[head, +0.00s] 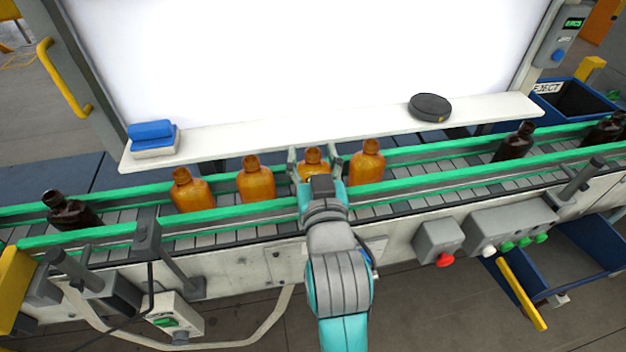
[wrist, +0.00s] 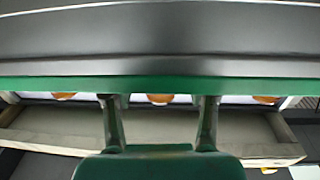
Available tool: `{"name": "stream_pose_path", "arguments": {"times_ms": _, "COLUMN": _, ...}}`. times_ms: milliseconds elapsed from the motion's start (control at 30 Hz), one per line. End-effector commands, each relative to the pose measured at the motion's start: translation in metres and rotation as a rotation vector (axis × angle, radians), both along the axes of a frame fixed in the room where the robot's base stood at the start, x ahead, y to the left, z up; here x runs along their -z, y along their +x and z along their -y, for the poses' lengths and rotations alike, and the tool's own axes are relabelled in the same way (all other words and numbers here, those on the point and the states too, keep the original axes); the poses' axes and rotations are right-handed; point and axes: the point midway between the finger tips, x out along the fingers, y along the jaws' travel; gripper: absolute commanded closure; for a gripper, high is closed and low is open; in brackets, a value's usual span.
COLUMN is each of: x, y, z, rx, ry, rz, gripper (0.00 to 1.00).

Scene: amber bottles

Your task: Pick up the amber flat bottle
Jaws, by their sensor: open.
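Several amber bottles stand in a row on the conveyor: a left one (head: 190,192), a second (head: 256,181), one at my gripper (head: 314,158) and a right one (head: 367,165). They look alike here, so I cannot tell which is flat. My gripper (head: 314,162) is open, with one finger on each side of the third bottle's top as seen from the head; contact is not clear. My wrist and gripper hide that bottle's lower part. In the wrist view, a small amber patch (wrist: 158,99) shows between my open fingers (wrist: 158,103), with other patches on both sides.
Green guide rails (head: 450,174) run along both conveyor edges. Dark bottles stand at the left (head: 70,212) and right (head: 515,144). A white ledge (head: 300,132) behind the belt holds a blue block (head: 151,131) and a dark round object (head: 430,107). A blue reject bin (head: 575,100) is at right.

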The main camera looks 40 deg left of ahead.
Motion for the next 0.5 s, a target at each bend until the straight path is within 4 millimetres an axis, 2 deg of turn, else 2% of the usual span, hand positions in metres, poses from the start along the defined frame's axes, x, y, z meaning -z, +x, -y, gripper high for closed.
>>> {"name": "stream_pose_path", "arguments": {"times_ms": 167, "x": -0.0001, "y": 0.0000, "z": 0.0000, "rx": 0.000, "ry": 0.000, "rz": 0.000, "gripper": 0.42}}
{"name": "stream_pose_path", "arguments": {"times_ms": 267, "x": -0.0001, "y": -0.0001, "z": 0.0001, "rx": 0.000, "ry": 0.000, "rz": 0.000, "gripper": 0.65}}
{"name": "stream_pose_path", "arguments": {"times_ms": 400, "x": -0.0001, "y": -0.0001, "z": 0.0001, "rx": 0.000, "ry": 0.000, "rz": 0.000, "gripper": 1.00}}
{"name": "stream_pose_path", "arguments": {"times_ms": 500, "x": -0.0001, "y": -0.0001, "z": 0.0001, "rx": 0.000, "ry": 0.000, "rz": 0.000, "gripper": 1.00}}
